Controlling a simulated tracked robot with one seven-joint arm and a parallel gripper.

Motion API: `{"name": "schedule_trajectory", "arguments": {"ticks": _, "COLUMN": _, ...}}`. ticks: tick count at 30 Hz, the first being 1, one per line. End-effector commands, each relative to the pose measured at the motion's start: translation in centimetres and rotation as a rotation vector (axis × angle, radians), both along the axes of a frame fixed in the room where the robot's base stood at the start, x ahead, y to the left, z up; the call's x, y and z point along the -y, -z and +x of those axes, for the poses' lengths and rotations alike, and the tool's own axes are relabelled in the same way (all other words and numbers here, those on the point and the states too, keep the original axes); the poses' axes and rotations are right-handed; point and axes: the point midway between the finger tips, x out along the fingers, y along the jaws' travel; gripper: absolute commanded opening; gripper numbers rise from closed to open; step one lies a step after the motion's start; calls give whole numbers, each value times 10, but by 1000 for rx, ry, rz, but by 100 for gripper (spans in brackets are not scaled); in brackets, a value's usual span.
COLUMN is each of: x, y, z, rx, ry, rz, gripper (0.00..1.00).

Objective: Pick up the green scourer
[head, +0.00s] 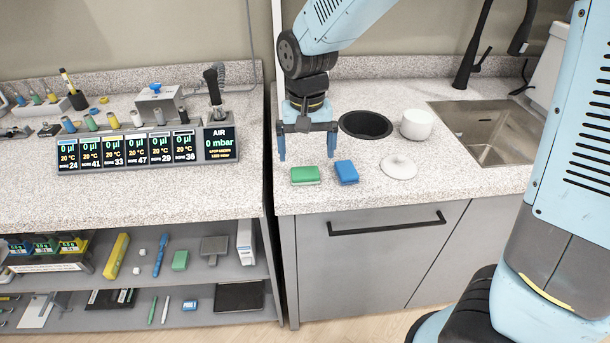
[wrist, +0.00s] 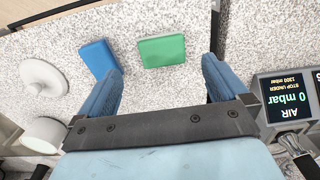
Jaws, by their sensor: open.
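The green scourer (head: 305,175) lies flat near the front edge of the speckled worktop, left of a blue scourer (head: 346,172). In the wrist view the green scourer (wrist: 162,51) shows beyond the fingertips, between the lines of the two fingers, and the blue scourer (wrist: 98,59) is by the left fingertip. My gripper (head: 307,157) is open and empty. It points down above the worktop, over and a little behind the scourers in the head view. It also shows in the wrist view (wrist: 162,72). Nothing hides the green scourer.
A white lid (head: 399,167) lies right of the blue scourer, with a white pot (head: 416,124) behind it. A round dark hole (head: 366,125) and a sink (head: 490,132) are set in the worktop. A display unit (head: 147,149) stands on the left bench, across a gap.

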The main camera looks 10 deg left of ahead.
Motion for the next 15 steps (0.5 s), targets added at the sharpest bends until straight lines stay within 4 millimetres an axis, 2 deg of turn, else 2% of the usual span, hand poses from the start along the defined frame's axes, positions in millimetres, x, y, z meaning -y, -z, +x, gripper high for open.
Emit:
{"name": "schedule_trajectory", "arguments": {"ticks": 7, "x": -1, "y": 15, "z": 0, "rx": -1, "ry": 1, "rz": 0, "gripper": 100}}
{"name": "schedule_trajectory", "arguments": {"ticks": 15, "x": -4, "y": 49, "z": 2, "rx": -1, "ry": 1, "rz": 0, "gripper": 100}}
